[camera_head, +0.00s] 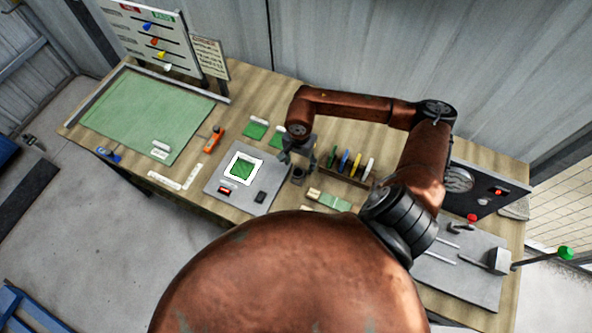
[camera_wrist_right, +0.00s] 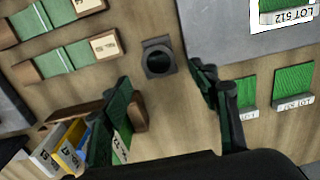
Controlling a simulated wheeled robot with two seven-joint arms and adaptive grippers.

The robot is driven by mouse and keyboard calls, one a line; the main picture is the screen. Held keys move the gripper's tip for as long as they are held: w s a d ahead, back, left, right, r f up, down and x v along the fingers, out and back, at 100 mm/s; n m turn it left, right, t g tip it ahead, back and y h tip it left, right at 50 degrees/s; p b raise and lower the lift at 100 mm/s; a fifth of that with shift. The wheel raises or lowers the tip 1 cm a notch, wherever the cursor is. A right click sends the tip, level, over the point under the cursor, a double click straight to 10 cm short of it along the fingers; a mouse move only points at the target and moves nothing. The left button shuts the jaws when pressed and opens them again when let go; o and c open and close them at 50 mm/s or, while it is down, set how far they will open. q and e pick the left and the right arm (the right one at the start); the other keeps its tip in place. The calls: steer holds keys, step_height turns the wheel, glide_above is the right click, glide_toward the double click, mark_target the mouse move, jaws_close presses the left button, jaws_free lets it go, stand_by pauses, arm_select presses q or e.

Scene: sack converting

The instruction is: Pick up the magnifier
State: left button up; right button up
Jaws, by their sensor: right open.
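The magnifier looks to be the small dark square-based piece with a round opening (camera_wrist_right: 158,57), standing on the wooden bench. In the head view it shows as a small dark shape (camera_head: 298,176) just in front of my right gripper (camera_head: 297,160). My right gripper is open and empty. In the right wrist view its two dark fingers (camera_wrist_right: 162,80) are spread, and the magnifier lies beyond the tips, roughly between them and apart from both. My left gripper is not in view.
A rack of coloured-tab pieces (camera_head: 347,172) stands close right of the gripper. A grey mat (camera_head: 218,184) with a white-framed green swatch lies left. Green swatches (camera_head: 255,130) lie behind. Green-and-tan strips (camera_head: 329,200) lie in front. A panel with a gauge (camera_head: 480,188) stands at right.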

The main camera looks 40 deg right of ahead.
mark_target(299, 171)
step_height(299, 171, down, 2)
steer(key=shift+a+f+p, duration=0.1)
steer(key=shift+a+p, duration=0.05)
steer(key=shift+p, duration=0.3)
steer(key=shift+s+a+f, duration=0.1)
steer(key=shift+f, duration=0.55)
steer(key=shift+f+p, duration=0.35)
steer(key=shift+f, duration=0.7)
steer(key=c, duration=1.2)
steer(key=shift+c, duration=0.4)
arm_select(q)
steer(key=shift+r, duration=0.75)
arm_select(e)
steer(key=shift+r, duration=0.2)
